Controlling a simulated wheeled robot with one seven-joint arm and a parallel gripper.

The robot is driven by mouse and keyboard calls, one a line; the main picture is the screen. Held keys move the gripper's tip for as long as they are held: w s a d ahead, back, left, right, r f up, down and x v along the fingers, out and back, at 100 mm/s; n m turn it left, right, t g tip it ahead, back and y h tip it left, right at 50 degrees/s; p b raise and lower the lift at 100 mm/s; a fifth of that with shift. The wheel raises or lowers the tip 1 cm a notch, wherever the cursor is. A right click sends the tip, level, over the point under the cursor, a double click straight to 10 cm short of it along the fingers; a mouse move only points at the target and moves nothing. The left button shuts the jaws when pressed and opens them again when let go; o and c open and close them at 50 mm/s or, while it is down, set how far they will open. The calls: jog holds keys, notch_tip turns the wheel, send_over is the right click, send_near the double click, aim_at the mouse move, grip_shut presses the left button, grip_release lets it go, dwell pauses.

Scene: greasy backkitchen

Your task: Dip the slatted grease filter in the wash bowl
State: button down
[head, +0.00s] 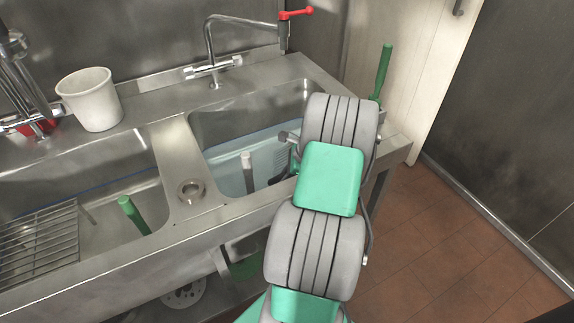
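The right sink bowl (225,128) holds clear bluish water. My grey and green arm reaches over its right side and covers much of that part. My gripper is largely hidden behind the arm; a dark piece (279,178) showing at the arm's left edge, low in the bowl, may be part of it. I cannot tell whether it is open or shut, or what it holds. A grey upright bar with a pale top (248,172) stands in the water left of the arm; I cannot tell what it belongs to. I cannot make out the slatted grease filter for certain.
The left bowl (120,170) holds a wire rack (38,245) and a green-handled thing (133,215). A metal ring (190,190) sits on the divider. A white bucket (90,98) and a red-levered tap (212,45) stand behind. A green handle (383,70) rises at right.

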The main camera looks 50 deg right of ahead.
jog(key=shift+w+d, duration=0.15)
jog(key=shift+w, duration=0.15)
jog(key=shift+r, duration=0.1)
jog(key=shift+s+p, duration=0.35)
jog(key=shift+p, duration=0.3)
jog(key=shift+s, duration=0.15)
jog(key=shift+w+p, duration=0.45)
jog(key=shift+w, duration=0.05)
jog(key=shift+s, duration=0.1)
